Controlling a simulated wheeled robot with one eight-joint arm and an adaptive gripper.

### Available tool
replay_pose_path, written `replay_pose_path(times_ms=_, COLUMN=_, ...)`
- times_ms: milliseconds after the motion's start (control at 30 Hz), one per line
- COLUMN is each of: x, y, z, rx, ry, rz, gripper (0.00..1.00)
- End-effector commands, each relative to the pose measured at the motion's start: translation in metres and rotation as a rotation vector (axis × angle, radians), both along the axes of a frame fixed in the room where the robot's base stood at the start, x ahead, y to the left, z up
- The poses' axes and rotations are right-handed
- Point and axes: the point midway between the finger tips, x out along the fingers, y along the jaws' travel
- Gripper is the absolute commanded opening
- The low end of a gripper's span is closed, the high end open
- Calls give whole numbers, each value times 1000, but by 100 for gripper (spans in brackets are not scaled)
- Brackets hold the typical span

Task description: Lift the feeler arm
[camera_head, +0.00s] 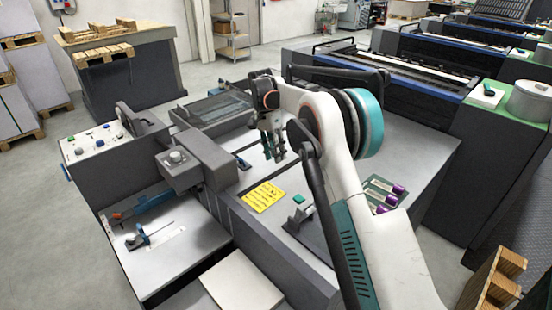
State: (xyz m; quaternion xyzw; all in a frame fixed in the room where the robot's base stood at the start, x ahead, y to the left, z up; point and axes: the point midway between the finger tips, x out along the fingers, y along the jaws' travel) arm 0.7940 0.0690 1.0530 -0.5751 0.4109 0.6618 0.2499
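My gripper (274,158) points down over the light machine top, right of the dark tray. Its dark fingers are small in view, so I cannot tell how far apart they are; I see nothing held between them. No part is clearly marked as the feeler arm. A thin dark rod on a small blue mount (139,238) lies low on the light plate at the lower left. A dark grey lever-like part (137,120) stands tilted beside the control panel. My gripper is apart from both. My white arm hides part of the machine top.
A grey block with a knob (193,163) rises from the machine. A yellow note (263,196), a green button (298,199) and purple-capped tubes (385,193) lie on the top. A control panel (90,142) is at left. Pallets and other machines stand around.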

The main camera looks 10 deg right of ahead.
Motion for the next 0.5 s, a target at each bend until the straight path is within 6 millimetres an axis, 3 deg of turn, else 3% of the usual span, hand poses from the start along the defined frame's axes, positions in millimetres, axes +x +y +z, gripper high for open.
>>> replay_pose_path(times_ms=300, x=14, y=10, z=63, rx=0, ry=0, rz=0, gripper=32)
replay_pose_path(times_ms=500, x=19, y=13, z=84, rx=0, ry=0, rz=0, gripper=32)
